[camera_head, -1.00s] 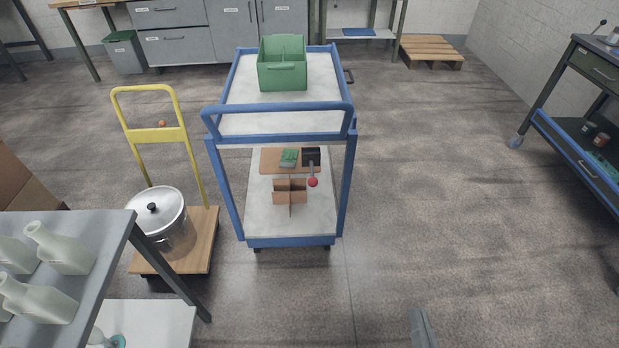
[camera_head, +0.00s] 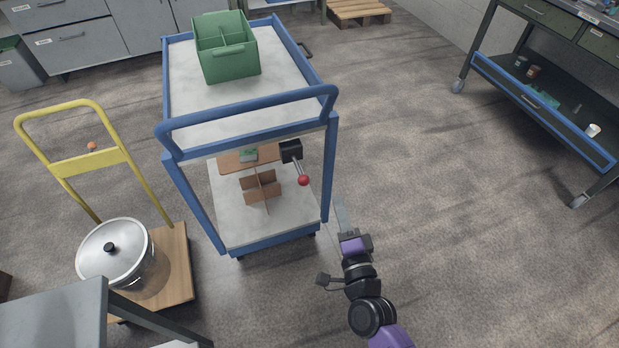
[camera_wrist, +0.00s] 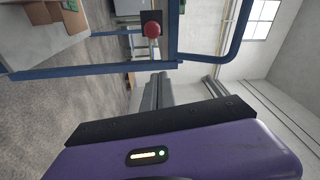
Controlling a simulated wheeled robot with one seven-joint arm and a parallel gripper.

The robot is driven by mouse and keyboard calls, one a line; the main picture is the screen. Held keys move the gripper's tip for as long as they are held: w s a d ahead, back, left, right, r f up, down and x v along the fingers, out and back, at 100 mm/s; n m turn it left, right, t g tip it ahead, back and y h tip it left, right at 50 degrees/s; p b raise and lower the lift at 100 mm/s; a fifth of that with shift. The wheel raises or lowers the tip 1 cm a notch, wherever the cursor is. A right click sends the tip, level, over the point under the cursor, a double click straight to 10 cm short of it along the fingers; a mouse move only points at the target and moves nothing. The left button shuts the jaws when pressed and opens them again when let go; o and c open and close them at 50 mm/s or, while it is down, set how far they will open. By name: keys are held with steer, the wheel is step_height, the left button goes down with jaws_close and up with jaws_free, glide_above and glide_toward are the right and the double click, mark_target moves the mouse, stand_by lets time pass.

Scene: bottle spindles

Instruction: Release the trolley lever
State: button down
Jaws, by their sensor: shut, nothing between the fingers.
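The blue trolley (camera_head: 322,175) stands in the middle of the head view. Its lever is a thin rod with a red knob (camera_head: 303,180), hanging from a black block (camera_head: 290,150) under the top shelf on the right side. In the wrist view, which is turned sideways, the red knob (camera_wrist: 152,29) is near the top, beyond my fingers. My gripper (camera_head: 341,212) is beside the trolley's right front post, to the right of and lower in the picture than the knob, apart from it. In the wrist view my gripper (camera_wrist: 158,88) is shut and empty.
A green divided crate (camera_head: 228,62) sits on the trolley's top shelf, and a cardboard divider (camera_head: 262,188) on its lower shelf. A yellow-handled cart (camera_head: 180,262) with a steel pot (camera_head: 115,255) is at left. A grey table (camera_head: 55,325) is at lower left. Floor at right is clear.

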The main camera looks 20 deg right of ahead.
mark_target(299, 169)
stand_by(0.3)
steer(key=w+d, duration=0.1)
steer(key=w, duration=0.9)
steer(key=shift+s+a+p, duration=0.25)
steer(key=shift+a, duration=0.65)
steer(key=shift+s+a+p, duration=0.2)
steer(key=shift+a, duration=0.7)
steer(key=shift+a, duration=0.1)
